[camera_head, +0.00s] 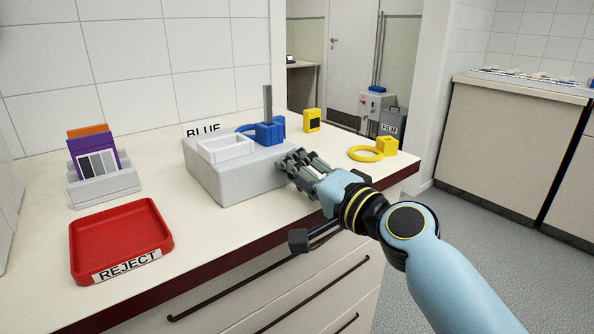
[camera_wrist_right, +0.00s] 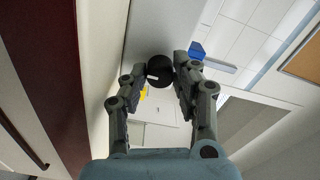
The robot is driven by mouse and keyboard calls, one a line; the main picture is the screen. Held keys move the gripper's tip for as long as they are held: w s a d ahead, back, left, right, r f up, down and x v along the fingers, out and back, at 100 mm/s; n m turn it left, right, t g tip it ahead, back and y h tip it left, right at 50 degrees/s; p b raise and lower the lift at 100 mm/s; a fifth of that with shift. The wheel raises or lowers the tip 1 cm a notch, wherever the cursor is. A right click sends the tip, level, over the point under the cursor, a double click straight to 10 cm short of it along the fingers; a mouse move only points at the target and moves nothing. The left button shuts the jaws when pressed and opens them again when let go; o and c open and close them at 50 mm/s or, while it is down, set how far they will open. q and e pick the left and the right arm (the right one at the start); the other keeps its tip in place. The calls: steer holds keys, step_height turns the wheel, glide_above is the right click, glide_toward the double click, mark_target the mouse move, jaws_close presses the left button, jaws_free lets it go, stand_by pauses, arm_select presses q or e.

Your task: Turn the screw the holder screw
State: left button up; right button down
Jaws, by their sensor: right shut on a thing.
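The holder is a grey block (camera_head: 215,185) on the counter, with a white open frame (camera_head: 226,147) and a blue clamp piece (camera_head: 268,133) with an upright grey bar on top. The holder screw is a black round knob (camera_wrist_right: 159,69) with a small white mark, seen in the right wrist view. My right gripper (camera_head: 287,160) is at the right side of the block, its fingers shut on the knob. In the right wrist view the fingertips (camera_wrist_right: 161,76) sit on both sides of it. In the head view the fingers hide the knob. My left gripper is out of view.
A red REJECT tray (camera_head: 120,234) lies at the front left. A grey rack (camera_head: 104,185) with coloured cards stands behind it. A yellow ring (camera_head: 365,154) and a yellow block (camera_head: 312,120) are to the right. The counter's front edge runs below my right arm.

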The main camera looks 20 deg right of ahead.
steer(key=c, duration=1)
jaws_free()
steer(key=o, duration=0.4)
steer(key=r, duration=0.7)
steer(key=shift+w+d+r, duration=0.1)
steer(key=shift+w+d, duration=0.1)
steer(key=shift+w, duration=0.05)
steer(key=shift+s+a+r, duration=0.15)
steer(key=shift+s+r, duration=0.05)
steer(key=shift+r, duration=0.45)
steer(key=shift+s+a+r, duration=0.1)
steer(key=shift+s+r, duration=0.05)
steer(key=shift+r, duration=0.45)
steer(key=c, duration=0.4)
steer(key=shift+w+d+r, duration=0.1)
steer(key=shift+w+r, duration=0.05)
steer(key=shift+r, duration=0.05)
